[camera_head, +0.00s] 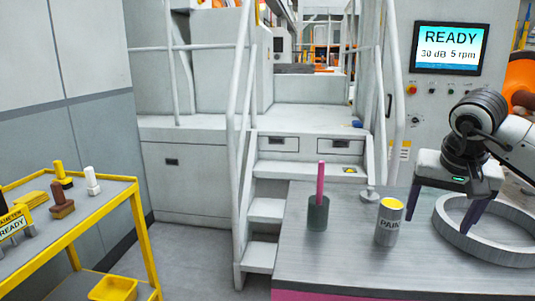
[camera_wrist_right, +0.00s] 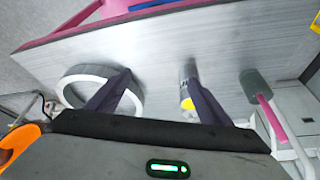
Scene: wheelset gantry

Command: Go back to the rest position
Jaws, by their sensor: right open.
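My right gripper (camera_head: 439,211) is above the right part of the grey table (camera_head: 335,265), fingers pointing down and spread apart. Nothing shows between the fingers. In the head view it is near the paint can (camera_head: 387,225), which stands upright with a yellow top, and the large grey ring (camera_head: 490,246), which lies flat. One finger overlaps the ring in the picture; I cannot tell whether they touch. In the right wrist view the open gripper (camera_wrist_right: 158,78) has the ring (camera_wrist_right: 70,85) behind its left finger and the can (camera_wrist_right: 187,104) beside its right finger. My left gripper is out of view.
A dark cup (camera_head: 318,213) with a pink stick stands left of the can. A small grey knob-like piece (camera_head: 369,193) is at the table's back edge. White railed steps (camera_head: 265,210) rise behind. A yellow cart (camera_head: 142,232) stands left. A screen (camera_head: 449,48) reads READY.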

